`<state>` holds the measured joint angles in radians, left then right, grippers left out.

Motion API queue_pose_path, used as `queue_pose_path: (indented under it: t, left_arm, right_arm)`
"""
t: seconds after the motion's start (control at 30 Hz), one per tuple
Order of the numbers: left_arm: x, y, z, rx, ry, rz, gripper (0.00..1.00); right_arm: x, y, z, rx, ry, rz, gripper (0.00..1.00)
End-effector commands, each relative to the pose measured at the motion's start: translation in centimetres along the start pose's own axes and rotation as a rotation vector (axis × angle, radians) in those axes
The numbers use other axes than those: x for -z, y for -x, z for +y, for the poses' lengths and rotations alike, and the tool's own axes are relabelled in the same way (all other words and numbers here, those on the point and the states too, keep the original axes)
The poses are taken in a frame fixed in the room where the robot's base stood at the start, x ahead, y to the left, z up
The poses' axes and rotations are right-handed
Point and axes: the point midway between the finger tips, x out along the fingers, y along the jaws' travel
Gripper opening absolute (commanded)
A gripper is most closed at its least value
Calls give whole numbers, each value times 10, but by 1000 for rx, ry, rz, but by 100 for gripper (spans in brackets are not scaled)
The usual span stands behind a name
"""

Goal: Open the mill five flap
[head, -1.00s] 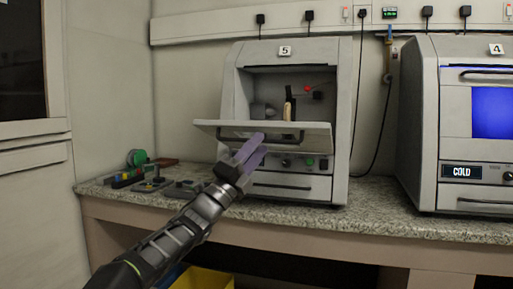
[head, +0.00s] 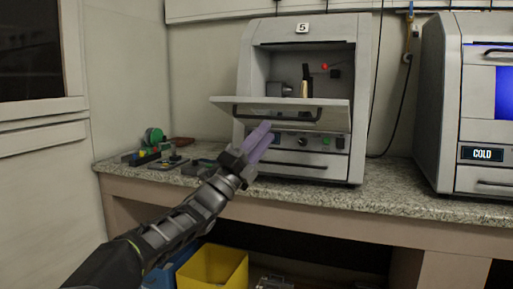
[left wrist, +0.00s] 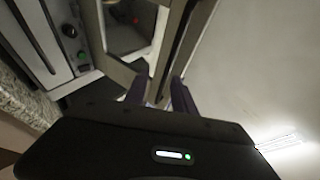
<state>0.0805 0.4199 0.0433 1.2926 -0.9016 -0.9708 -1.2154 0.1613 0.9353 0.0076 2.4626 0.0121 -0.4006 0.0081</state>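Mill five (head: 357,80), a grey cabinet marked 5, stands on the counter in the middle of the head view. Its flap (head: 335,112) is swung down and sticks out toward me at a slant, leaving the chamber open. A dark bar handle (head: 277,116) runs along the flap. My left gripper (head: 264,136) has purple fingers just below and in front of the handle. In the left wrist view its fingers (left wrist: 160,92) stand apart, with no thing clearly held between them. My right gripper is out of view.
Inside the chamber (head: 283,66) are a grinder-like part and a red knob. A second mill showing COLD (head: 448,100) stands at right. Small coloured items and tools (head: 155,150) lie on the counter (head: 395,195) at left. A yellow bin (head: 213,268) is below.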

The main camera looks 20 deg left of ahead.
Motion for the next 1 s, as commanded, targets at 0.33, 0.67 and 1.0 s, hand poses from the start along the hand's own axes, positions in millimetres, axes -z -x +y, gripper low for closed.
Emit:
queue_pose_path:
  t: [0.33,0.67,1.0]
  left_arm:
    - [0,35,0,0,1,0,31]
    - [0,35,0,0,11,0,31]
    - [-2,73,99,-208,625,-222,31]
  right_arm:
    - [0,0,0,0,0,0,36]
    - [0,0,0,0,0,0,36]
    - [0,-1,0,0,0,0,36]
